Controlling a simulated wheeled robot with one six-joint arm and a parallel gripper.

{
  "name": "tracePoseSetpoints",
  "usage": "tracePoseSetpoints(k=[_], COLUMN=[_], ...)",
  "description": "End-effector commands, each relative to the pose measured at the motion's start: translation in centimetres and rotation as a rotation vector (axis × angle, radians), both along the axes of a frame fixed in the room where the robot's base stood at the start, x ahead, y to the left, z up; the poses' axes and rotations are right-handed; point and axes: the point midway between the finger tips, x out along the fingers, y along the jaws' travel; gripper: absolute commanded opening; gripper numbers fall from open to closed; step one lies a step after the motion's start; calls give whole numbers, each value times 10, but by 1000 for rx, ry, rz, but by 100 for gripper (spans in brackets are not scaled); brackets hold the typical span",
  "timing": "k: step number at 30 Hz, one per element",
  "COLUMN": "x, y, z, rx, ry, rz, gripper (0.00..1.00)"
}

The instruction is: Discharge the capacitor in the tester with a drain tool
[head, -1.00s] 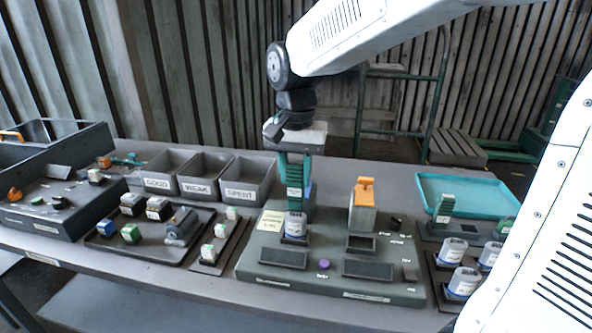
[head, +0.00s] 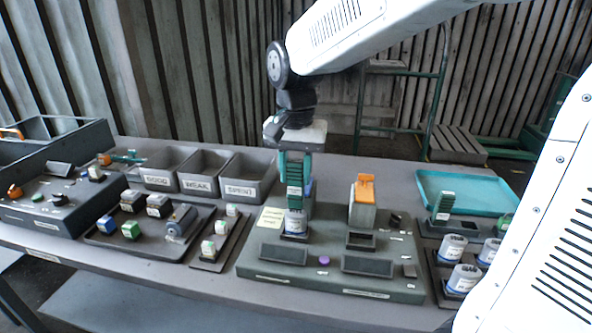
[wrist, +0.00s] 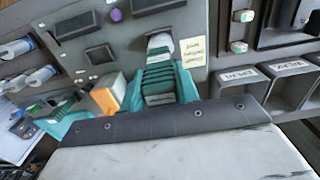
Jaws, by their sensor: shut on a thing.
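My gripper (head: 294,180) has teal fingers and is shut on a dark green ribbed drain tool (head: 294,192) with a pale label. In the wrist view the tool (wrist: 160,85) sits between the fingers. A silver capacitor (head: 295,222) with a blue base band stands upright in the left socket of the grey-green tester (head: 325,278). The tool is directly over its top, and I cannot tell whether they touch. In the wrist view the capacitor (wrist: 160,42) shows just beyond the tool. The tester also has an orange-topped block (head: 364,195) and a purple button (head: 323,260).
Bins marked GOOD (head: 160,182), WEAK (head: 200,186) and SPENT (head: 242,191) stand back left. Trays of parts lie left. At right, several capacitors (head: 453,247) stand in a rack, with a second green ribbed piece (head: 444,204) behind. A teal tray (head: 468,188) lies back right.

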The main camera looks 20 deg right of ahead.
Motion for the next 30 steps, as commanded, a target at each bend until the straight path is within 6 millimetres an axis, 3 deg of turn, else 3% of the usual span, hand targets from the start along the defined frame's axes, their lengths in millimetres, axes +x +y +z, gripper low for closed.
tracePoseSetpoints(k=[30], x=[0], y=[0], z=[-7], rx=[0], ry=[0], rz=[0], gripper=[16])
